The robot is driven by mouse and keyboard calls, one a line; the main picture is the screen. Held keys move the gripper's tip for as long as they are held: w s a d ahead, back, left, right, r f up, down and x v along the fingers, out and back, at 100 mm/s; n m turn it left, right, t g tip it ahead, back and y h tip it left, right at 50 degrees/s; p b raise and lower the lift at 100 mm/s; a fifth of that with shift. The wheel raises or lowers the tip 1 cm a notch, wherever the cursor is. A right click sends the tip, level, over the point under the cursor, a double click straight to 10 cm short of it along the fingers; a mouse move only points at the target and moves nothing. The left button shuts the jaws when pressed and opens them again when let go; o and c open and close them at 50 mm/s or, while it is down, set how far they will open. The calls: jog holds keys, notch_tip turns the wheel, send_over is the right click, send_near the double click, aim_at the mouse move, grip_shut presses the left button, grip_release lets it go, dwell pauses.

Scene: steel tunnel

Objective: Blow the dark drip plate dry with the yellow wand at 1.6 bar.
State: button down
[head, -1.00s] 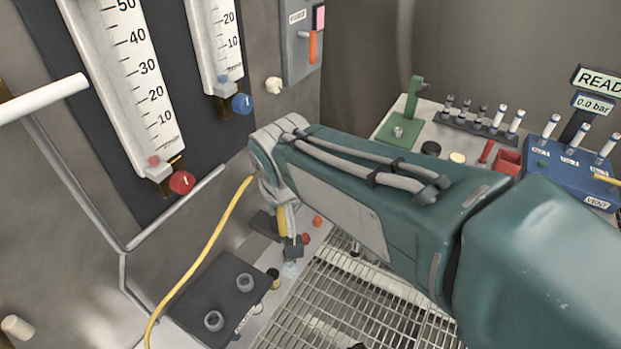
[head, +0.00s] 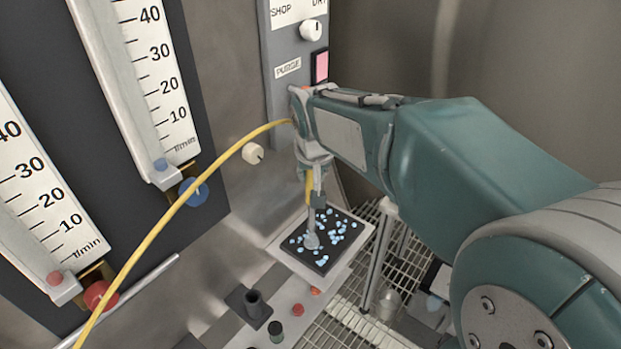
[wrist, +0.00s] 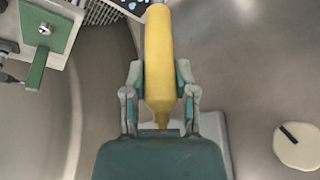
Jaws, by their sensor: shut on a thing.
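The dark drip plate (head: 347,238) lies on a pale stand in the head view, with many light-blue drops across it. A corner of it shows at the top of the wrist view (wrist: 117,3). My gripper (wrist: 160,85) is shut on the yellow wand (wrist: 158,50), one finger on each side. In the head view my gripper (head: 315,190) is above the plate, with the wand (head: 309,186) pointing down. The wand's pale tip is over the plate's left part; I cannot tell whether it touches. The pressure readout is out of view.
The yellow hose (head: 165,222) arcs across the left. Flow gauges with a blue knob (head: 193,191) and red knob (head: 100,295) line the wall. A SHOP/DRY selector (head: 311,30) sits above a PURGE label (head: 288,68). A dark holder (head: 250,303) stands below the plate.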

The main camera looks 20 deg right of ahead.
aim_at(309, 185)
jog(key=shift+w+d, duration=0.15)
jog(key=shift+w, duration=0.05)
jog(key=shift+s+a+f, duration=0.1)
jog(key=shift+a+f, duration=0.3)
jog(key=shift+a, duration=0.2)
jog(key=shift+a+f, duration=0.1)
jog(key=shift+f, duration=0.5)
jog(key=shift+d+f, duration=0.5)
jog(key=shift+d, duration=0.2)
jog(key=shift+a, duration=0.5)
jog(key=shift+d, duration=0.3)
jog(key=shift+a, duration=0.15)
